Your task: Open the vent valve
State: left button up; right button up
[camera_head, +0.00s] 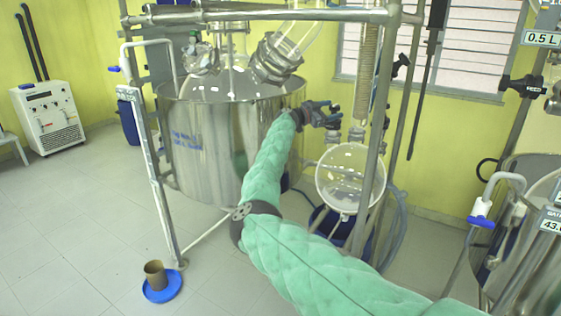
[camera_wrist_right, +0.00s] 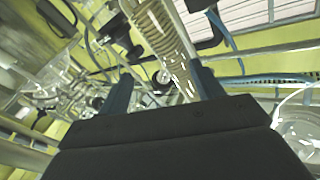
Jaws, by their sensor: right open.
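My right gripper (camera_head: 333,114) is at the end of the green-sleeved arm, beside the glass fittings above the round glass flask (camera_head: 350,178). In the right wrist view its two fingers (camera_wrist_right: 162,78) are apart, with nothing visibly clamped between them. A small round pale fitting (camera_wrist_right: 163,76) shows between the fingertips, beyond them; I cannot tell whether it is the vent valve. A black handle (camera_wrist_right: 122,35) shows at upper left, ahead of the left finger. The coiled glass condenser (camera_wrist_right: 160,35) rises just past the fingers. My left gripper is not in view.
The large steel vessel (camera_head: 205,150) stands left of the gripper, inside a metal frame (camera_head: 374,130). A black knob (camera_head: 402,64) sits to the right of the frame. A blue-handled tap (camera_head: 481,221) is at right.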

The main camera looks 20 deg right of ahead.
jog(key=w+a+r+n+t+y, duration=0.1)
jog(key=w+a+r+n+t, duration=0.15)
jog(key=w+r+t, duration=0.55)
jog(key=w+a+f+n+t+y, duration=0.2)
jog(key=a+f+n+t+y, duration=0.1)
jog(key=a+n+t+y, duration=0.4)
jog(key=s+a+f+n+y, duration=0.1)
jog(key=a+f+n+y, duration=0.1)
jog(key=f, duration=0.6)
jog(key=s+a+f+n+y, duration=0.1)
jog(key=a+f+y, duration=0.3)
jog(key=f, duration=0.4)
jog(key=s+a+f+n+g+y, duration=0.1)
jog(key=s+a+f+n+y, duration=0.1)
jog(key=f, duration=0.6)
jog(key=shift+a+f+n+y, duration=0.25)
jog(key=shift+a+n+y, duration=0.4)
jog(key=shift+a, duration=0.55)
